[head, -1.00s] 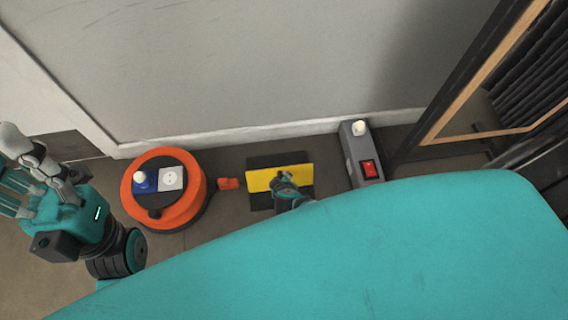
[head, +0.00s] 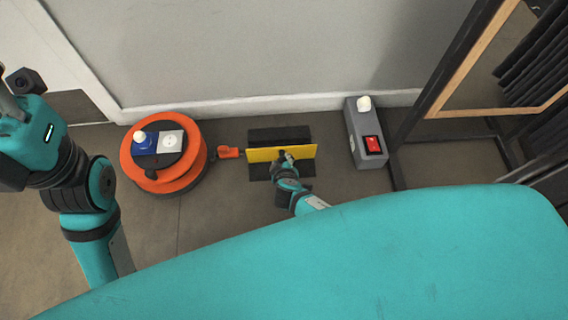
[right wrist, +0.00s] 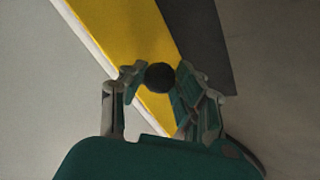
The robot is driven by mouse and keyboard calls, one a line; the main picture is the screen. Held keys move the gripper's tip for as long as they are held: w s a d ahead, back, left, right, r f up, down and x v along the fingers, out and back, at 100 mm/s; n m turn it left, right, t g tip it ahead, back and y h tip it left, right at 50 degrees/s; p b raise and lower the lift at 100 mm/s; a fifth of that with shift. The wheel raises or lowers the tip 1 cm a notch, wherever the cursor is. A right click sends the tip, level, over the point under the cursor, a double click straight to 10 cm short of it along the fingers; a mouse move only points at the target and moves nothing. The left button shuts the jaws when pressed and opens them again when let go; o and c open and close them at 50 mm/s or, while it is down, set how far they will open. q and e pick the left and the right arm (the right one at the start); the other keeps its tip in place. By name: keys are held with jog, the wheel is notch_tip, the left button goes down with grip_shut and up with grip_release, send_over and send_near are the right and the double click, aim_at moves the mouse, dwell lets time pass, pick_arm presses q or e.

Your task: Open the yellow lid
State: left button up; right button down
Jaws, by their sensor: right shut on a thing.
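The yellow lid (head: 260,155) is a narrow strip across a black box (head: 280,134) on the floor by the wall. The lid stands tilted up, with dark surface showing behind and in front of it. My right gripper (head: 283,157) is at the lid's middle, shut on its black knob. In the right wrist view the round knob (right wrist: 160,77) sits between my fingers against the yellow face (right wrist: 124,35). My left gripper (head: 10,105) is at the left edge, its fingertips out of the picture.
An orange cable reel (head: 165,182) stands left of the box, with an orange plug (head: 229,152) between. A grey switch box (head: 368,145) with a red switch stands to the right. A wood-edged frame (head: 435,110) is farther right. A wall runs behind.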

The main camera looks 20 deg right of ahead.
jog(key=shift+s+a+f, duration=0.5)
jog(key=shift+s+f, duration=0.2)
jog(key=shift+f, duration=0.05)
jog(key=c, duration=1.3)
grip_release()
jog(key=shift+o, duration=1.2)
jog(key=shift+f+g, duration=0.15)
jog(key=shift+g, duration=0.15)
jog(key=shift+o, duration=0.6)
jog(key=shift+w, duration=0.1)
jog(key=shift+w+d, duration=0.1)
jog(key=shift+w, duration=0.05)
jog(key=shift+r, duration=0.2)
jog(key=v, duration=1.2)
